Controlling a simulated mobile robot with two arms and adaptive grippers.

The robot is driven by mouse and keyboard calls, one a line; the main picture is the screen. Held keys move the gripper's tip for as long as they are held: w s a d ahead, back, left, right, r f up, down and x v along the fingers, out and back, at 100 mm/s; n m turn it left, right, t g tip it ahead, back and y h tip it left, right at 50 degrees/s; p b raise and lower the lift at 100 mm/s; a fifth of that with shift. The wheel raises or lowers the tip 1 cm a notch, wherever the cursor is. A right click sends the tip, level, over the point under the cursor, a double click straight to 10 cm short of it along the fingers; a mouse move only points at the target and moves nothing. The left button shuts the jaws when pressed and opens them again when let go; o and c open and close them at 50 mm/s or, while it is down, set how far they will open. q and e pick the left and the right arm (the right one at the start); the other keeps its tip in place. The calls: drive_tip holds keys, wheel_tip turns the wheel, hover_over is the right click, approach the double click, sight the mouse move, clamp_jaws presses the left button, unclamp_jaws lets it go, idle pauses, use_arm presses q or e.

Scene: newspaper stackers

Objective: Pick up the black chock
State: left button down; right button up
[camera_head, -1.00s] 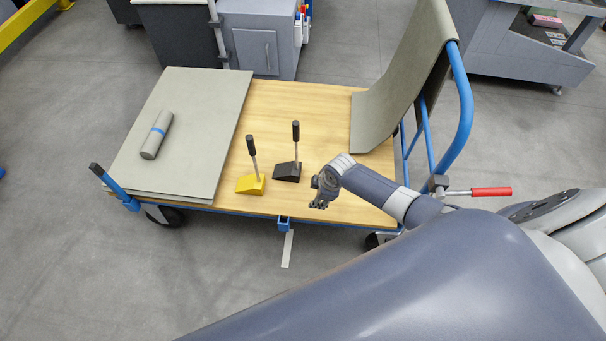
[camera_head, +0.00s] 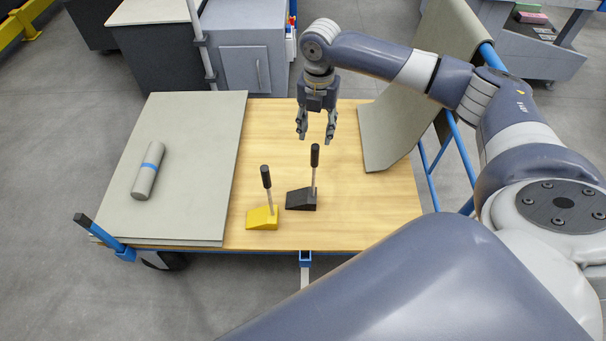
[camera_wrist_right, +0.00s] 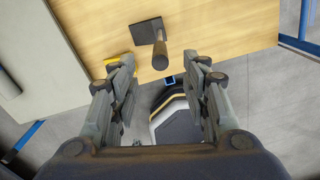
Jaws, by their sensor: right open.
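The black chock (camera_head: 301,199) is a dark wedge with an upright metal rod and black handle (camera_head: 315,156). It stands on the wooden cart deck, right of the yellow chock. My right gripper (camera_head: 316,136) is open and empty above the deck, its fingers pointing down near the top of the black handle, apart from it. In the right wrist view the black chock (camera_wrist_right: 146,31) and its handle (camera_wrist_right: 160,60) lie ahead of the open fingers (camera_wrist_right: 160,85), between their lines. My left gripper is not in view.
The yellow chock (camera_head: 262,218) with its own handle stands close left of the black one. Grey sheets (camera_head: 200,180) with a grey roll (camera_head: 148,171) cover the deck's left side. A bent grey sheet (camera_head: 385,135) and blue cart rail (camera_head: 462,160) stand at the right.

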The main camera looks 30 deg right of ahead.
sight(315, 143)
wheel_tip(315, 143, down, 7)
drive_tip(key=shift+s+a+f+b, duration=0.15)
drive_tip(key=shift+f+b, duration=0.05)
drive_tip(key=shift+b, duration=0.5)
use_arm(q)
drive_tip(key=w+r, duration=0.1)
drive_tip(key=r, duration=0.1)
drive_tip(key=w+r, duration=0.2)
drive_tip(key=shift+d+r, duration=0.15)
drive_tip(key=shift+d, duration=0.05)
use_arm(e)
clamp_jaws()
drive_tip(key=shift+r, duration=0.1)
